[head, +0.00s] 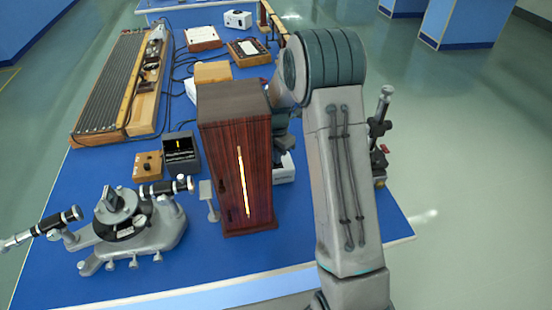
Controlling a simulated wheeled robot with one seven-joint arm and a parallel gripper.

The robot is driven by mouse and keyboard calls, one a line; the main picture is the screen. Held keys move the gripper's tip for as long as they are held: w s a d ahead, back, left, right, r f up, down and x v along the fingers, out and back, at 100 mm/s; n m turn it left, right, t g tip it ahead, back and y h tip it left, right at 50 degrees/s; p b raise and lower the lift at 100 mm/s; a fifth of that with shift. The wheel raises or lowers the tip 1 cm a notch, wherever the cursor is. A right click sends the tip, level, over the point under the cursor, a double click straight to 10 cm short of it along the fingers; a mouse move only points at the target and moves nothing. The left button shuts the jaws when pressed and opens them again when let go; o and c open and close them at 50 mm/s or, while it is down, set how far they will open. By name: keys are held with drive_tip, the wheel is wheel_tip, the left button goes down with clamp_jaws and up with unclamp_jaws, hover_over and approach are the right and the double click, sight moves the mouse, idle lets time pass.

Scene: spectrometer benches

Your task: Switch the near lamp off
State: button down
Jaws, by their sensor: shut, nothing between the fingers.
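A tall dark-red wooden housing (220,150) stands near the front of the blue bench. A vertical slit (243,180) in its face glows bright yellow-white, so it looks like the near lamp, and it is lit. I cannot make out a switch on it. My arm rises to the right of the housing and bends over behind it. Part of my wrist (284,135) shows just behind the housing's right edge. My gripper's fingers are hidden behind the housing and my own arm.
A grey spectrometer (125,228) stands left of the housing. A small wooden box with a black knob (148,166) and a dark box with a small yellow light (181,152) sit behind it. A metal stand (379,130) is at the right. The bench's front strip (150,285) is clear.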

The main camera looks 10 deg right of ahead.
drive_tip(key=shift+r+p, duration=1.9)
drive_tip(key=shift+r, duration=1.5)
drive_tip(key=s+d+r+m+t+h+b, duration=0.1)
drive_tip(key=s+d+r+m+t+b, duration=0.15)
drive_tip(key=s+r+m, duration=1.15)
drive_tip(key=s+a+r+m, duration=0.1)
drive_tip(key=s+r+m, duration=0.1)
drive_tip(key=s+m, duration=0.3)
drive_tip(key=s+a+r+m+t+y+p, duration=0.1)
drive_tip(key=s+m, duration=0.4)
drive_tip(key=s, duration=0.5)
drive_tip(key=shift+a+r, duration=0.25)
drive_tip(key=shift+r, duration=0.25)
